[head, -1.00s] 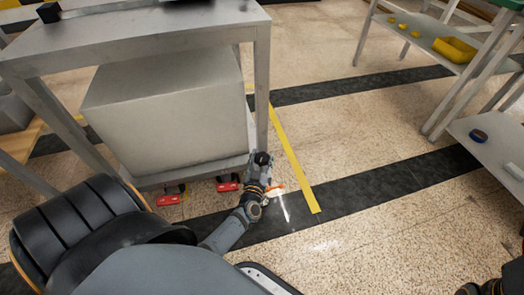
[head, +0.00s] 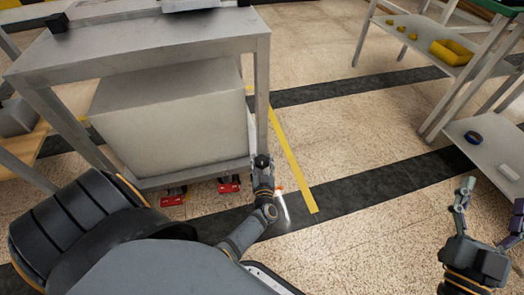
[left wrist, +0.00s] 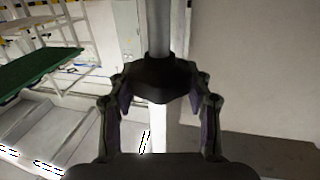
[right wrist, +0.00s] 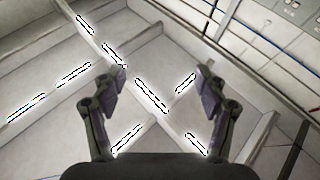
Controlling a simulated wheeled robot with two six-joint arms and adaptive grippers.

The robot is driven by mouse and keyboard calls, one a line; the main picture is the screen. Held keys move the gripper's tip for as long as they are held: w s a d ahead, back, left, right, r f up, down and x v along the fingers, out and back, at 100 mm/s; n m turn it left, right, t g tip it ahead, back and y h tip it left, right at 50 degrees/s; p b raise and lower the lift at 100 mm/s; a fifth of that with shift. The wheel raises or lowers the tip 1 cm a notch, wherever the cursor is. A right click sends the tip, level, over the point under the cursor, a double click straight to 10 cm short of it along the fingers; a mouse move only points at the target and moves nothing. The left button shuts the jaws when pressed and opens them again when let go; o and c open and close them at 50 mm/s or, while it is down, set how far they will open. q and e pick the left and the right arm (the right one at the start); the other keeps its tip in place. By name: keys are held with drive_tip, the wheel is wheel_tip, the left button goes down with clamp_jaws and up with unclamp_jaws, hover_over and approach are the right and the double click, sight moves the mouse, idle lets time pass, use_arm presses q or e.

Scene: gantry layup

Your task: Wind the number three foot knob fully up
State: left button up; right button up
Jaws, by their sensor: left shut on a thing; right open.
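A dark foot knob (left wrist: 160,80) sits around a pale metal leg (left wrist: 158,25) in the left wrist view, with a finger on each side of it. My left gripper (head: 262,163) is shut on this knob at the foot of the grey metal bench's near right leg (head: 262,105). In the head view the gripper hides most of the foot. No number shows on the knob. My right gripper (head: 488,212) is open and empty over the floor at the right, with its fingers spread.
The grey bench (head: 150,45) has a big box-shaped unit (head: 175,120) under its top. Red objects (head: 229,184) lie on the floor under the unit. A yellow floor line (head: 293,160) runs beside the leg. A shelf (head: 485,150) stands at the right. The floor between is clear.

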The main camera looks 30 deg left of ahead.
idle(0.4)
use_arm(q)
drive_tip(key=o, duration=1.2)
drive_tip(key=shift+c, duration=0.2)
wheel_tip(320, 180, up, 10)
drive_tip(key=shift+r, duration=0.1)
